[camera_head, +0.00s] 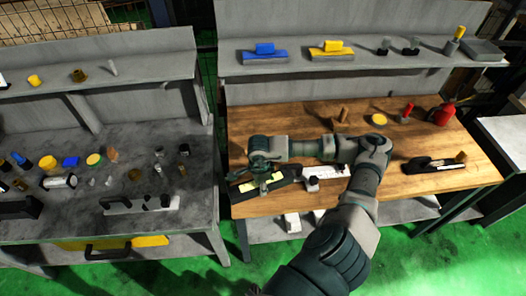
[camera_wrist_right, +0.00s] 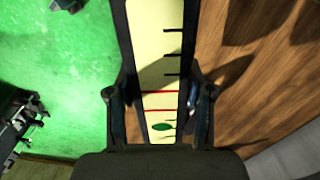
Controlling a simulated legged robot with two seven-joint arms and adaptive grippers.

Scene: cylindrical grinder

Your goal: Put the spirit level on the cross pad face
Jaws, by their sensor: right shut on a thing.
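The spirit level (camera_head: 282,178) is a long dark body with pale yellow panels, near the left front edge of the wooden bench. My right gripper (camera_head: 262,182) reaches down onto its middle and is shut on it. In the right wrist view the level's pale yellow face (camera_wrist_right: 160,60), with black ticks, red lines and a green bubble, runs between the fingers of my right gripper (camera_wrist_right: 160,110). Whether the level touches the bench is unclear. A white piece with a dark knob (camera_head: 325,178) lies just right of it; I cannot tell whether this is the cross pad. My left gripper is not in view.
The wooden bench (camera_head: 420,125) also bears a dark plane-like tool (camera_head: 433,164), a red can (camera_head: 443,115) and a yellow disc (camera_head: 379,119). A grey bench (camera_head: 50,225) crowded with small parts stands left across a gap. A shelf (camera_head: 300,68) runs behind.

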